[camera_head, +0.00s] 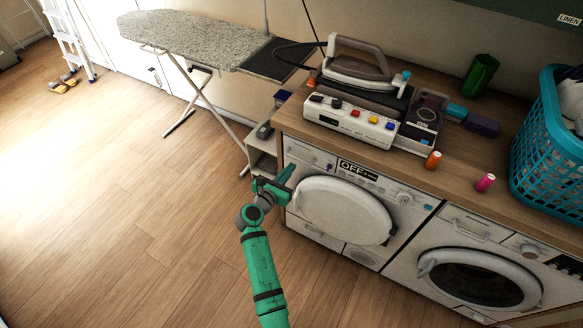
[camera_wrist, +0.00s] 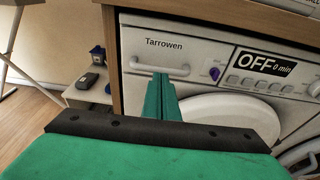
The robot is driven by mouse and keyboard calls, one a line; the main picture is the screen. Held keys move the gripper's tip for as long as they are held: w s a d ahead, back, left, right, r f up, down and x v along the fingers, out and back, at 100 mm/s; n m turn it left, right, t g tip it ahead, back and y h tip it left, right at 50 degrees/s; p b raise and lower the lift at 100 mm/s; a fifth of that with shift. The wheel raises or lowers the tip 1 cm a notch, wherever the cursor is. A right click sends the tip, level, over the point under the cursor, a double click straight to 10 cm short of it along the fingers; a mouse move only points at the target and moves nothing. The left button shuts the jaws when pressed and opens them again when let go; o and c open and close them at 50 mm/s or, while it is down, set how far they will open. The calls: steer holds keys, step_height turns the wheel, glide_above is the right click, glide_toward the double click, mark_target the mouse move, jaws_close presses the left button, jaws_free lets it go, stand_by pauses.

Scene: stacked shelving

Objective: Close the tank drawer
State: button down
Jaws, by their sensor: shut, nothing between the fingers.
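The tank drawer (camera_head: 309,155) appears to be the white front at the top left of the left machine. In the wrist view its front (camera_wrist: 190,48) bears the name Tarrowen above a handle bar (camera_wrist: 140,66). I cannot clearly tell how far it stands out. My green gripper (camera_head: 286,182) is shut and empty, just in front of the machine at its upper left. Contact cannot be told.
Beside the drawer are a purple knob (camera_wrist: 214,73) and an OFF display (camera_wrist: 265,64). The machine's round white door (camera_head: 343,211) is below. A wooden counter (camera_head: 455,178) overhangs above. A small side shelf (camera_wrist: 88,97) stands left.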

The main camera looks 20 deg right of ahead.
steer(key=v, duration=1.1)
steer(key=shift+s, duration=0.2)
steer(key=shift+d, duration=0.15)
steer(key=s+a+f+m+y, duration=0.4)
steer(key=s+a+f, duration=0.1)
steer(key=s+f, duration=0.45)
steer(key=s+a+m+t+y, duration=0.1)
steer(key=s+a+m+y, duration=0.2)
steer(key=s, duration=0.4)
steer(key=s+a+m+t+y, duration=0.1)
steer(key=s+a+m+y, duration=0.1)
steer(key=s+m, duration=0.35)
steer(key=s+a+r+m+t+y, duration=0.2)
steer(key=s+r+m, duration=1.2)
steer(key=s, duration=0.5)
step_height(320, 180, up, 2)
steer(key=shift+s+r+t, duration=0.15)
steer(key=shift+s+t, duration=0.2)
steer(key=shift+t, duration=0.05)
